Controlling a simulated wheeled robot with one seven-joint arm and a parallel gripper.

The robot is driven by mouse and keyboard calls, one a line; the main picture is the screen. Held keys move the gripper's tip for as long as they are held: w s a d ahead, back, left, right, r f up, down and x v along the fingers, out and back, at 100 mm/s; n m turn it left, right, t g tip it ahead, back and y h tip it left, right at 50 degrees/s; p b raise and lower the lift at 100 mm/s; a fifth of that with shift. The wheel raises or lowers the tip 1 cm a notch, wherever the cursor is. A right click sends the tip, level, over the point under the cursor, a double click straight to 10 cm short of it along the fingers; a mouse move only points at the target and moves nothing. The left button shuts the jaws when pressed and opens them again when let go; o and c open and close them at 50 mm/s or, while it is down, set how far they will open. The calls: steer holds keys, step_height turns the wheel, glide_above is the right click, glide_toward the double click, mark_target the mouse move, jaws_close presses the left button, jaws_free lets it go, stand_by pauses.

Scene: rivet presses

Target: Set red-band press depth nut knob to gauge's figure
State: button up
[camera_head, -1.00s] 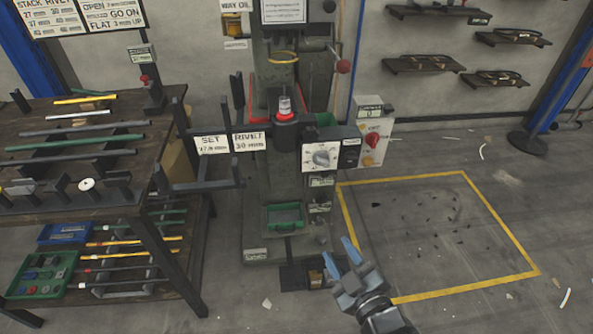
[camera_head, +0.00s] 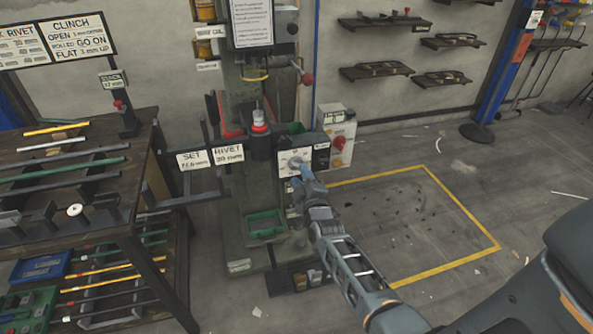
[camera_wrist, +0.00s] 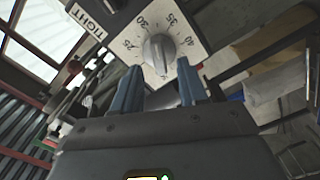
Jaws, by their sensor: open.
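The press with the red band (camera_head: 260,128) stands at the middle back in the head view. In the head view my gripper (camera_head: 305,174) partly covers the plate below the knob (camera_head: 296,162).
A box with a red knob (camera_head: 339,142) is close on the right. A rack of rods (camera_head: 75,190) stands left. The yellow-outlined floor (camera_head: 400,215) is largely clear.

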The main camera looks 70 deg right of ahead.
mark_target(297, 168)
steer(key=shift+x, duration=1.75)
steer(key=shift+c, duration=0.2)
jaws_close()
